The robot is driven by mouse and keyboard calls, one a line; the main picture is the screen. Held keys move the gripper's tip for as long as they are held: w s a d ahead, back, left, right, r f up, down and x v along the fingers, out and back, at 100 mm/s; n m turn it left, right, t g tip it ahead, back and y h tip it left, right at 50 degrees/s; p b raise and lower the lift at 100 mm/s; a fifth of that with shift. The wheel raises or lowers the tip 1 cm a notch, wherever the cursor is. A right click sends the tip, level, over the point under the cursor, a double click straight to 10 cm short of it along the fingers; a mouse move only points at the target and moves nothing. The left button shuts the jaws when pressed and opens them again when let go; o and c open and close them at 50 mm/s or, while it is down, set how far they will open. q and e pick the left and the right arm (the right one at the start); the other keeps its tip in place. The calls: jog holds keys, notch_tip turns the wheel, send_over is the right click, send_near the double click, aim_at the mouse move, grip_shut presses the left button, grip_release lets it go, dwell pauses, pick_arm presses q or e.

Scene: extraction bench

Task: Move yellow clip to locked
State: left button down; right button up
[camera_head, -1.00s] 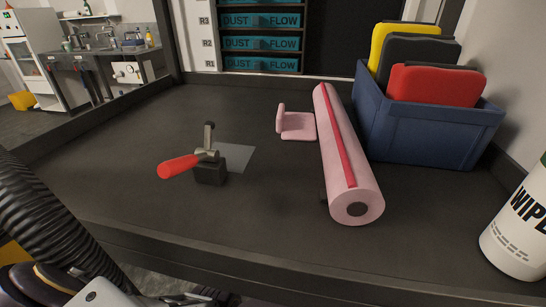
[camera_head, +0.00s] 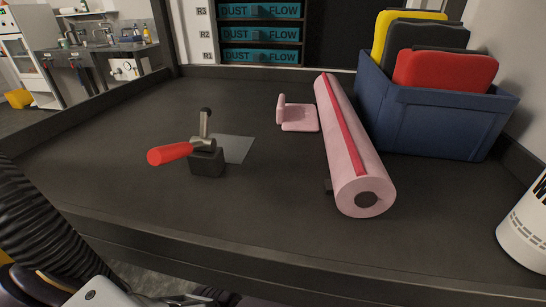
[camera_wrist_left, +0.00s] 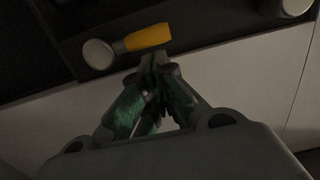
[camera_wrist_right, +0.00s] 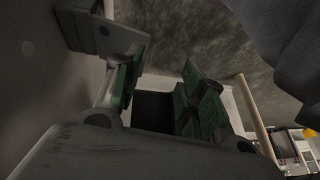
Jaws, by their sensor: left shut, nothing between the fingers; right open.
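A yellow handle-like piece (camera_wrist_left: 147,37) shows in the left wrist view, beside a round pale knob (camera_wrist_left: 98,54) on a dark surface; I cannot tell whether it is the yellow clip or what position it is in. My left gripper (camera_wrist_left: 155,62) is shut and empty, its tips just below the yellow piece in the picture; contact cannot be told. My right gripper (camera_wrist_right: 155,95) is open and empty, away from the bench top. In the head view no yellow clip is clear on the bench; a clamp with a red handle (camera_head: 170,153) stands on a dark block (camera_head: 207,163).
On the bench (camera_head: 130,185) are a pink roll (camera_head: 345,155) with a red strip, a pink bracket (camera_head: 299,117), a grey sheet (camera_head: 234,149), a blue bin (camera_head: 435,125) of coloured pads and a white wipes tub (camera_head: 525,235). A black ribbed hose (camera_head: 45,235) crosses the lower left.

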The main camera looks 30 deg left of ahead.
pick_arm(q)
jog(key=shift+f+n, duration=0.1)
jog(key=shift+n, duration=0.2)
pick_arm(e)
jog(key=shift+s+d+r, duration=0.1)
jog(key=shift+d+r, duration=0.05)
pick_arm(q)
jog(key=shift+a+f, duration=0.1)
jog(key=shift+a, duration=0.05)
pick_arm(e)
jog(key=shift+w+r, duration=0.2)
jog(key=shift+r, duration=0.3)
pick_arm(q)
jog(key=shift+p, duration=0.3)
